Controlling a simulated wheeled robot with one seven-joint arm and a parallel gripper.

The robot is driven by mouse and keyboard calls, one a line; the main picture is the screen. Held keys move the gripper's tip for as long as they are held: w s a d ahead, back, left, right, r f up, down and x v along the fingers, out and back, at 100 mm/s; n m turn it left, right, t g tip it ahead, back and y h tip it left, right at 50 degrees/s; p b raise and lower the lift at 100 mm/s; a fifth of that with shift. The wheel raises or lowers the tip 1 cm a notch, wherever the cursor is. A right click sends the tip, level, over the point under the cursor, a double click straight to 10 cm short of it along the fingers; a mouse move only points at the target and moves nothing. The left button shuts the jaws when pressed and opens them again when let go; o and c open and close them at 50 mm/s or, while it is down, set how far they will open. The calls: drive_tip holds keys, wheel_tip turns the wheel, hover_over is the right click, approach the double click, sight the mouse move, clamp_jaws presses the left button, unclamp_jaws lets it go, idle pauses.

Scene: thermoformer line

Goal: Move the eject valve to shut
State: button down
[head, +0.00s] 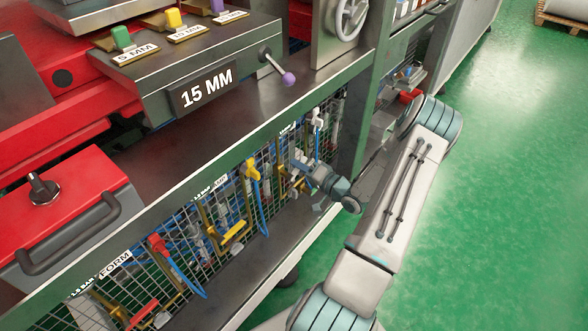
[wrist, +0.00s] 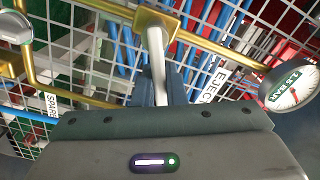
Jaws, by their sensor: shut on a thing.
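The eject valve is a brass body (wrist: 155,20) on a brass pipe at the top of the wrist view. Its pale grey-white lever (wrist: 157,52) runs down from the body, between my fingers. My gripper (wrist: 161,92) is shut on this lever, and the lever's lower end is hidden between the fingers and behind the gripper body. A white EJECT label (wrist: 213,82) hangs to the right of the lever. In the head view my gripper (head: 300,163) reaches in at the mesh panel under the machine, and the held lever is too small to make out there.
A pressure gauge (wrist: 290,86) is close to the right of my gripper. A SPARE label (wrist: 52,103) is at left. Other valves with yellow (head: 250,169) and red (head: 157,243) handles line the mesh. A green machine post (head: 361,115) stands near my arm. The green floor (head: 510,200) is clear at right.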

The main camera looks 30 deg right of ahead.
drive_tip(key=shift+d+f+m, duration=0.1)
drive_tip(key=shift+f+m, duration=0.2)
drive_tip(key=shift+m, duration=0.4)
drive_tip(key=m, duration=0.1)
drive_tip(key=f+m+p, duration=0.1)
drive_tip(key=m, duration=0.1)
drive_tip(key=shift+d, duration=0.1)
drive_tip(key=c, duration=1.4)
unclamp_jaws()
drive_tip(key=p+v, duration=0.1)
drive_tip(key=v, duration=1.2)
drive_tip(key=shift+s+d+p, duration=0.15)
drive_tip(key=shift+s+p, duration=0.15)
drive_tip(key=shift+s, duration=0.05)
